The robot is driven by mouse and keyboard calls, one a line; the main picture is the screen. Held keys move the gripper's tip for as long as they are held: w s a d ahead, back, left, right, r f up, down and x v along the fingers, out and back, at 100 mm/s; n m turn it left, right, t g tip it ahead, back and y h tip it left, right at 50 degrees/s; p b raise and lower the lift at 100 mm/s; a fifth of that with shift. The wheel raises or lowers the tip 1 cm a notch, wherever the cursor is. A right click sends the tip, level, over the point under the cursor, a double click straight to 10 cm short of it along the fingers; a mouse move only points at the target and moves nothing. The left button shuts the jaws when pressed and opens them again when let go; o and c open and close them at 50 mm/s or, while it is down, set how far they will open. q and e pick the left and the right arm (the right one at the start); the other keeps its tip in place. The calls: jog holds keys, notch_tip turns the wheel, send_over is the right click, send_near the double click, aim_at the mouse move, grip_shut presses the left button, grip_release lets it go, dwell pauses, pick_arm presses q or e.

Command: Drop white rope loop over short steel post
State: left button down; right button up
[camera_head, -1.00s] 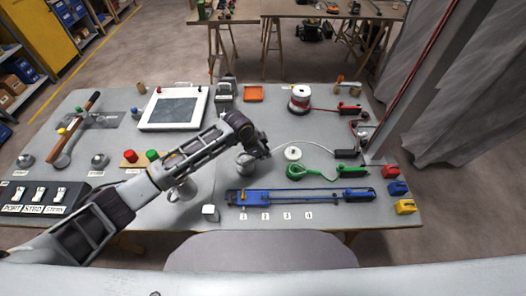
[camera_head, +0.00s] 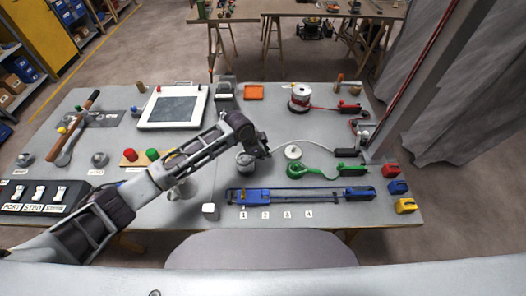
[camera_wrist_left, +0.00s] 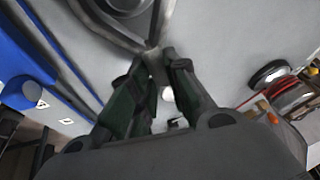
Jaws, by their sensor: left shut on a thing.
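My left gripper (camera_head: 262,153) reaches in from the left over the middle of the table. In the left wrist view its fingers (camera_wrist_left: 159,66) are shut on a pale strand, which I take to be the white rope loop (camera_wrist_left: 141,45). The strand bends around a round metal top, apparently the short steel post (camera_wrist_left: 124,4). I cannot tell whether the loop is above it or down around it. In the head view the post (camera_head: 245,162) stands just left of the fingertips, partly hidden by the gripper. The white rope (camera_head: 305,142) arches right to a black block. My right gripper is not in view.
A blue slide rail (camera_head: 300,196) lies in front. A leaning grey beam (camera_head: 410,85) rises at the right.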

pick_arm(q)
jog(key=shift+f, duration=1.75)
dwell(1.9)
jog(key=c, duration=1.3)
grip_release()
jog(key=o, duration=0.4)
jog(key=shift+r, duration=0.15)
jog(key=shift+r+p, duration=2.25)
jog(key=shift+r, duration=1.6)
